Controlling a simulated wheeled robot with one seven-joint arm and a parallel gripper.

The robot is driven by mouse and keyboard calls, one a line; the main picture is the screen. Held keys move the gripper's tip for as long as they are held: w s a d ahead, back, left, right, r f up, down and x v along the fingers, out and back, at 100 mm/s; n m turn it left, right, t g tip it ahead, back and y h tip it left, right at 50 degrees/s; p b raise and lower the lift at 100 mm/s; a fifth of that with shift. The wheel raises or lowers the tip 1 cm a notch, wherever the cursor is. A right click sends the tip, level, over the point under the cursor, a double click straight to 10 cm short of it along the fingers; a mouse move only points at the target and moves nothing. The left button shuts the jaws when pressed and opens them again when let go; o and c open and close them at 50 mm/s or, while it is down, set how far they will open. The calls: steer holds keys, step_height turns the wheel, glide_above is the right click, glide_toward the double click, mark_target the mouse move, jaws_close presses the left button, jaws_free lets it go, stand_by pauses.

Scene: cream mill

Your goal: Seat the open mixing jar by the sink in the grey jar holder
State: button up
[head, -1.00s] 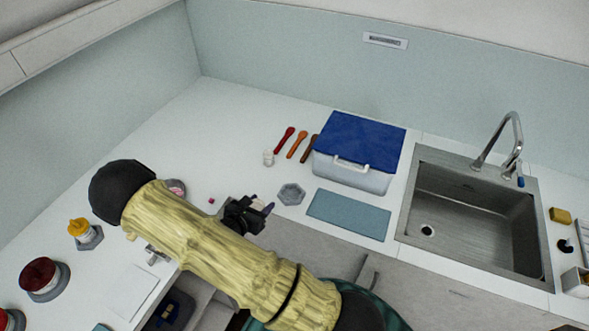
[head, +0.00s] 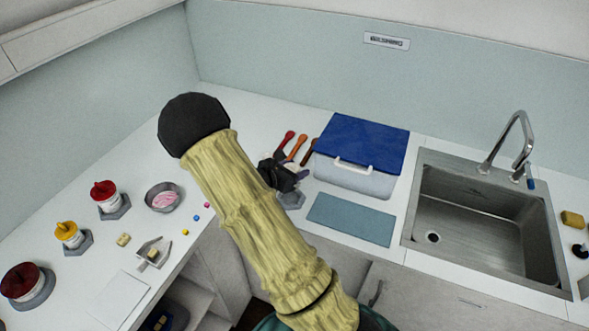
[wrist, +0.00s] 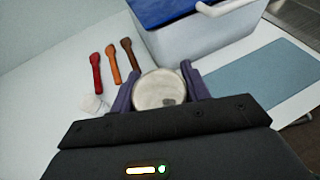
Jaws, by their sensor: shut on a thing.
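My gripper (wrist: 158,92) is shut on the open mixing jar (wrist: 158,88), with a purple finger on each side. From above in the wrist view, the jar shows a round pale mouth with a small grey patch inside. In the head view my gripper (head: 290,177) is over the counter just left of the blue-lidded box, and the jar is hard to make out there. The grey jar holder (head: 291,201) shows partly below the gripper in the head view. The wrist view does not show the holder, so I cannot tell the gap between jar and holder.
The blue-lidded box (head: 357,160) stands close right of my gripper. Red, orange and brown spatulas (wrist: 113,66) and a small white item (wrist: 95,103) lie left of it. A blue-grey mat (head: 350,219) and the sink (head: 484,225) are further right. Several jars and bowls stand left.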

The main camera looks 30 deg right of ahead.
steer(key=shift+f+b, duration=1.4)
steer(key=shift+f, duration=0.85)
steer(key=shift+f+b, duration=0.35)
steer(key=shift+b, duration=0.05)
steer(key=shift+f+b, duration=0.7)
steer(key=shift+b, duration=0.5)
stand_by(1.0)
stand_by(0.3)
steer(key=o, duration=1)
steer(key=shift+a, duration=0.1)
steer(key=b+v, duration=0.1)
steer(key=v, duration=1.6)
steer(key=shift+a, duration=0.15)
